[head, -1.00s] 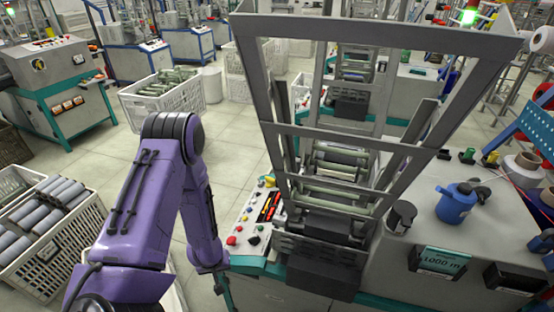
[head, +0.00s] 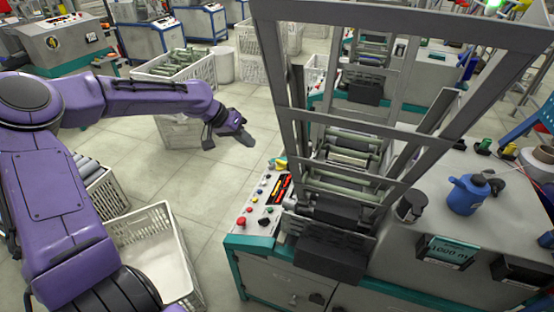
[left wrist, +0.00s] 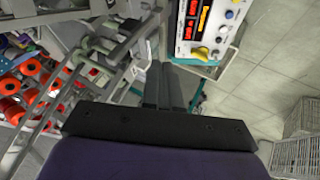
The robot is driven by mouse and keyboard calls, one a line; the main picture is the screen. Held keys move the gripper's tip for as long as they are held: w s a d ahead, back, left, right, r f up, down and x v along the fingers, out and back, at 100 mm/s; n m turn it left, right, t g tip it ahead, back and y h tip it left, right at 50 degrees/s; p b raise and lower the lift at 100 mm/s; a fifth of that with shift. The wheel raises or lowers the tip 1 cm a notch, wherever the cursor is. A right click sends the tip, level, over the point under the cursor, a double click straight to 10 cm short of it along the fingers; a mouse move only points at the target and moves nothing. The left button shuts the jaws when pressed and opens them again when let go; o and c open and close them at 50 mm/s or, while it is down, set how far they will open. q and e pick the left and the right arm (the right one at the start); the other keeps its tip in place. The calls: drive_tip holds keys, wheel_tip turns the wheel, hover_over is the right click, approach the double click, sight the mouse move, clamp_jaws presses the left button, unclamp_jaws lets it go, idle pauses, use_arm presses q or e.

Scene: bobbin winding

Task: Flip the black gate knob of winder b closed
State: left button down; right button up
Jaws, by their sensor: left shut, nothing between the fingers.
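The nearest winder, with a tall grey frame (head: 285,125), stands right of centre in the head view; no letter on it is readable. Its sloping control panel (head: 256,208) has coloured buttons, red displays and a small black knob (head: 265,222) near the front corner. Whether that is the gate knob, and how it is turned, I cannot tell. My left gripper (head: 246,139) is shut and empty, in the air left of the winder, beyond the panel's far end. In the left wrist view its fingers (left wrist: 165,85) lie together below the panel (left wrist: 190,30) with its yellow knob (left wrist: 201,53). My right gripper is not seen.
A white crate (head: 188,262) stands on the floor left of the winder; another crate (head: 215,72) with rolls is farther back. A blue container (head: 466,197) and a black-lidded can (head: 411,206) stand on the right worktop. Tiled floor between is open.

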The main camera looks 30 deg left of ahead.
use_arm(q)
drive_tip(key=w+d+f+p, duration=0.2)
drive_tip(key=w+d+f, duration=0.3)
drive_tip(key=d+f, duration=0.2)
drive_tip(key=shift+w+d+f, duration=0.25)
drive_tip(key=shift+d+f, duration=0.05)
drive_tip(key=shift+f, duration=0.2)
drive_tip(key=d, duration=0.2)
drive_tip(key=shift+w+d, duration=0.3)
drive_tip(key=shift+d, duration=0.05)
